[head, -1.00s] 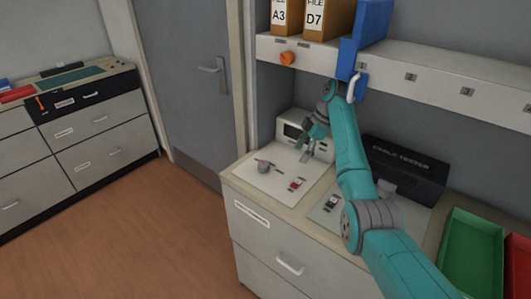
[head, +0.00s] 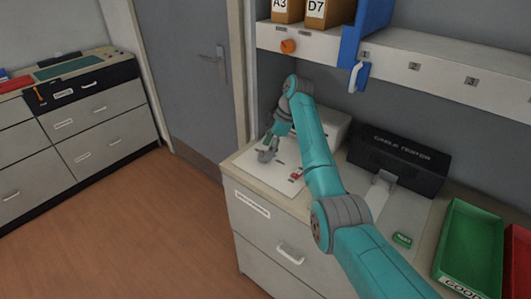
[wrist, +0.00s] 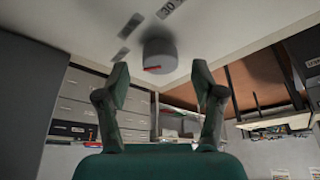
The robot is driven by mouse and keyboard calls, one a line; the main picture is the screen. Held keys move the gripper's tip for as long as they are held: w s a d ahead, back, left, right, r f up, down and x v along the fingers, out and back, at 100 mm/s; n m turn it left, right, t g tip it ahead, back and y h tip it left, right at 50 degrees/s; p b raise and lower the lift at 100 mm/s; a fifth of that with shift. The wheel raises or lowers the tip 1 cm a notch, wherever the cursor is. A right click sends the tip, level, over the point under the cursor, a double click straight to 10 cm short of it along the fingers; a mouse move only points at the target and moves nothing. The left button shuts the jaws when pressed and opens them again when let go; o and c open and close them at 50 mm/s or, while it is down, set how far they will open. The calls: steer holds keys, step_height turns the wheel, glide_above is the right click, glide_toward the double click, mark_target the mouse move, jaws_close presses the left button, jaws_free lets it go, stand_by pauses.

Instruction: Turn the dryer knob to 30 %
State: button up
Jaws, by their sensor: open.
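The dryer knob is a grey round knob (wrist: 160,52) with a red mark, on a pale panel in the wrist view. A tag reading 30 (wrist: 168,8) lies beyond it, and other tags beside it are too blurred to read. My gripper (wrist: 160,76) is open, its two fingers on either side of the knob's position and apart from it. In the head view my gripper (head: 269,147) is over the left part of the white panel (head: 283,173), close to the knob, which it partly hides.
A red switch (head: 296,175) sits on the same panel. A white box stands behind my arm. A black cable tester (head: 400,160) and a green bin (head: 472,240) are to the right. The shelf (head: 430,76) overhangs the counter, with a blue holder (head: 366,35) on it.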

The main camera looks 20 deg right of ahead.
steer(key=shift+x, duration=1.3)
steer(key=shift+a, duration=0.15)
steer(key=shift+c, duration=0.2)
steer(key=c, duration=1.1)
